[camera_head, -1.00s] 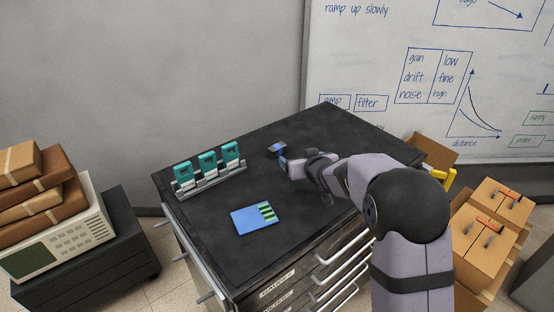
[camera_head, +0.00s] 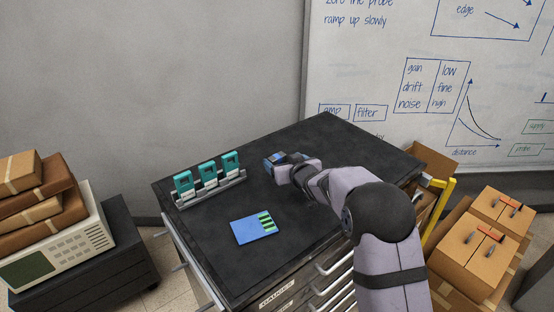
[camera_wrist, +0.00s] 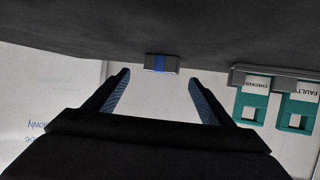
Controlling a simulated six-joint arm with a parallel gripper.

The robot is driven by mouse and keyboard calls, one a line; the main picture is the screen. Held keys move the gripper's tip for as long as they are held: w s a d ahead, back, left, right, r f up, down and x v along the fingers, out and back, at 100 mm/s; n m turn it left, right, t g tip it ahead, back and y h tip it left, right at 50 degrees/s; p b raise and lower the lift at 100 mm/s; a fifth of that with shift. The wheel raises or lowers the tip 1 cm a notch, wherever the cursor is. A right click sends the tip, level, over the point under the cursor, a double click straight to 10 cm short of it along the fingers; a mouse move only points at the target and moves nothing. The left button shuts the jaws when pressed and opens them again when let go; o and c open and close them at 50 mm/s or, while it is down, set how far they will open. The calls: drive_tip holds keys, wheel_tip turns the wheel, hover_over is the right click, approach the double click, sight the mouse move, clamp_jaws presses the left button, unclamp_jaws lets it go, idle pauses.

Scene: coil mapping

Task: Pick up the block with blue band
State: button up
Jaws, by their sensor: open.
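The block with the blue band (camera_wrist: 161,64) is small and grey, with a blue stripe across its middle. It sits on the black cabinet top (camera_head: 305,215), ahead of my fingertips and roughly centred between them in the wrist view. In the head view the block (camera_head: 272,159) is partly covered by my gripper (camera_head: 281,163). My gripper in the wrist view (camera_wrist: 158,77) is open, with one finger either side of the block's line and nothing held. Whether the fingertips reach alongside the block cannot be told.
Teal cards (camera_head: 207,172) stand in a grey rack left of the block; two also show in the wrist view (camera_wrist: 250,108). A blue pad with green strips (camera_head: 253,226) lies near the front. The cabinet top between them is clear. A whiteboard (camera_head: 400,50) stands behind.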

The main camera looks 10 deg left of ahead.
sight(277, 156)
drive_tip(key=shift+p+x, duration=1.1)
drive_tip(key=shift+x, duration=1.15)
drive_tip(key=shift+a, duration=0.1)
drive_tip(key=shift+c, duration=0.6)
drive_tip(key=shift+r, duration=0.1)
drive_tip(key=c, duration=1.1)
